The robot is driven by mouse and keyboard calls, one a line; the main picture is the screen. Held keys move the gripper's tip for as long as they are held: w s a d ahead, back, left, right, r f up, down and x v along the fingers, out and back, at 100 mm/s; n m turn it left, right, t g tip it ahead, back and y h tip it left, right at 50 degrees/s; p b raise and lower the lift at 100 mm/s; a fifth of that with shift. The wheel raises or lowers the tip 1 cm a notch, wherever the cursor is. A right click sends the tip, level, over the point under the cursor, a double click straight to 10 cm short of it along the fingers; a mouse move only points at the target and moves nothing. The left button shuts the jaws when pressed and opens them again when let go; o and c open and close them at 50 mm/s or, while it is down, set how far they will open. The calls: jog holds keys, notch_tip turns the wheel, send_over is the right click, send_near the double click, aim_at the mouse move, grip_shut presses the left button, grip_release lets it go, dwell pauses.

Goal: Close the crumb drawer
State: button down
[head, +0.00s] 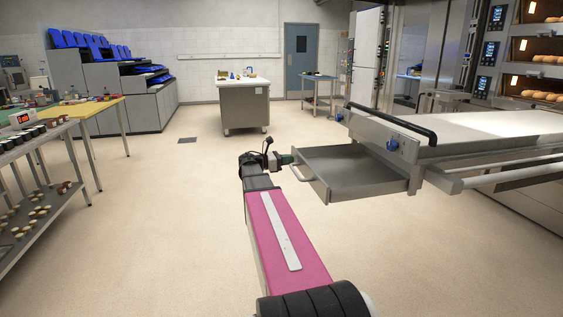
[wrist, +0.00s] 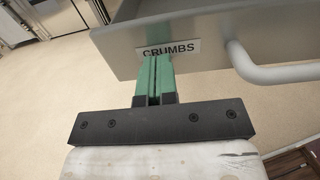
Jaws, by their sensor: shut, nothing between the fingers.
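The crumb drawer (head: 350,171) is a grey metal tray pulled out toward the left from under the white loader table (head: 470,128) in the head view. In the wrist view its front panel (wrist: 210,42) carries a "CRUMBS" label (wrist: 168,49) and a pale bar handle (wrist: 275,73) to the right. My gripper (head: 286,159) is at the drawer's front, left of it in the head view. Its green fingers (wrist: 154,62) are shut together with nothing between them. The tips are at the panel just below the label; whether they press on it I cannot tell.
A black handle bar (head: 405,125) and a blue knob (head: 392,144) sit above the drawer. Deck ovens with bread (head: 540,95) stand at the right. A rack of jars (head: 35,195) is at the left. The floor (head: 180,230) between is clear.

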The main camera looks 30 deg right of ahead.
aim_at(324, 160)
jog(key=shift+d, duration=0.15)
jog(key=x, duration=3)
jog(key=shift+s+d, duration=0.2)
jog(key=shift+s, duration=0.05)
jog(key=v, duration=1.4)
jog(key=shift+w+a, duration=0.1)
jog(key=shift+a, duration=0.2)
jog(key=s+a+f+m+t+y, duration=0.1)
jog(key=a+f+m+t+y, duration=0.2)
jog(key=a+f, duration=0.8)
jog(key=s+a+f+m+t+y, duration=0.1)
jog(key=a+f+m+y, duration=0.35)
jog(key=a+f, duration=0.65)
jog(key=s+a+f+m+y, duration=0.2)
jog(key=s+a+y, duration=0.1)
jog(key=a, duration=0.6)
jog(key=s+a+f+m+y, duration=0.3)
jog(key=a, duration=0.7)
jog(key=s+a+f+m+y, duration=0.3)
jog(key=a+y, duration=0.1)
jog(key=a, duration=0.6)
